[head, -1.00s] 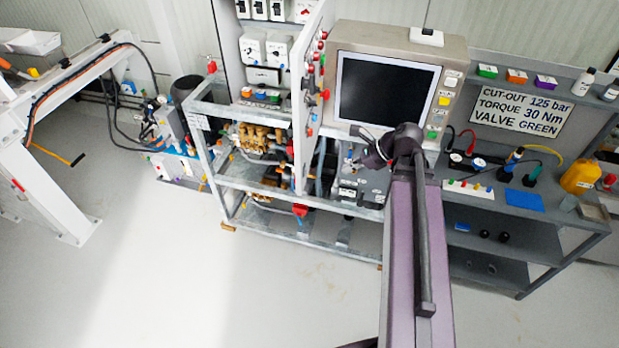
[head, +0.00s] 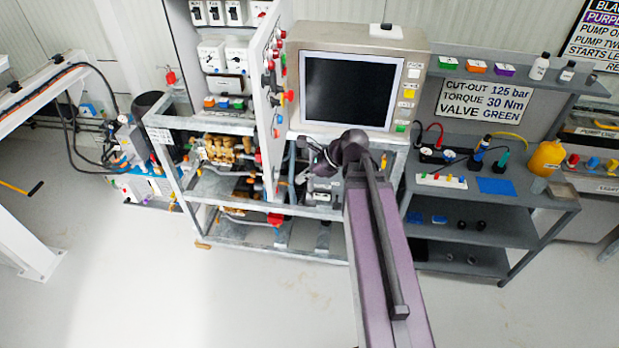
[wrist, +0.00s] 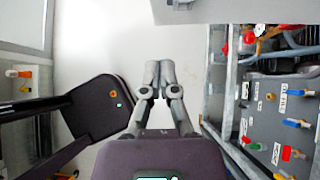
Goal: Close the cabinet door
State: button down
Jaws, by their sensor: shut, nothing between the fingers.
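The cabinet (head: 200,20) stands on the metal frame, with switches and sockets inside. Its pale grey door (head: 262,112) is open and sticks out toward me, seen nearly edge-on, with red, yellow and blue buttons on its right-hand face. My arm reaches up to just right of the door, in front of the screen unit. My gripper (wrist: 158,76) shows in the wrist view with its fingers together and empty. In the head view the fingers are too small and dark to make out. A pale slab crosses the top of the wrist view; I cannot tell whether it is the door.
A screen unit (head: 352,92) stands right of the door. A grey workbench (head: 470,235) with bottles and tools is farther right. The frame (head: 170,215) below the cabinet holds brass pump parts. A white gantry (head: 20,225) stands at left. The floor in front is clear.

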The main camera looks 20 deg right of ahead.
aim_at(273, 187)
jog(key=shift+w+a+f+b, duration=0.3)
jog(key=shift+w+a+f, duration=0.15)
jog(key=shift+a, duration=0.5)
jog(key=shift+w+a+f+b, duration=0.3)
jog(key=shift+w+a, duration=0.15)
jog(key=shift+a, duration=0.5)
jog(key=shift+w+a+f+b, duration=0.3)
jog(key=shift+w+a+f, duration=0.15)
jog(key=shift+a, duration=0.5)
jog(key=shift+a, duration=0.1)
